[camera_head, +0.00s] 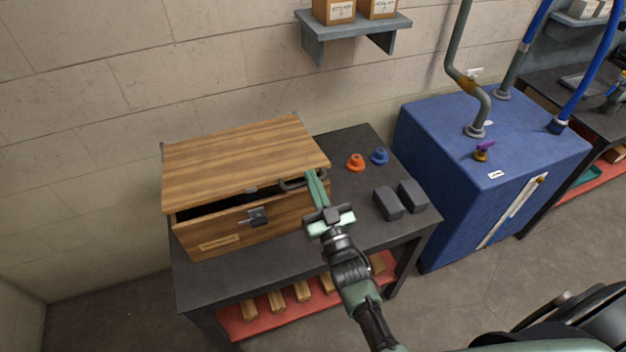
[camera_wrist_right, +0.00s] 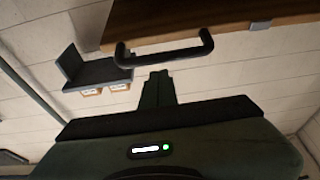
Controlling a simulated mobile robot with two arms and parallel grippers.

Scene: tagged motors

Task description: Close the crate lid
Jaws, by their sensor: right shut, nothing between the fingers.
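The wooden crate (camera_head: 222,238) stands on the dark table, with a metal latch (camera_head: 256,215) on its front. Its lid (camera_head: 240,158) is nearly down, with a dark gap along the front edge. A dark handle (camera_head: 300,182) is at the crate's right side; a dark handle also shows in the right wrist view (camera_wrist_right: 165,57), below a wooden edge. My right gripper (camera_head: 315,177) is shut and empty, its fingertips beside the handle at the lid's right front corner. Whether they touch it I cannot tell. My left gripper is not in view.
Two dark grey blocks (camera_head: 388,203), an orange part (camera_head: 356,162) and a blue part (camera_head: 380,156) sit on the table (camera_head: 350,225) right of the crate. A blue cabinet (camera_head: 460,160) with pipes stands further right. A wall shelf (camera_head: 352,30) holds boxes above.

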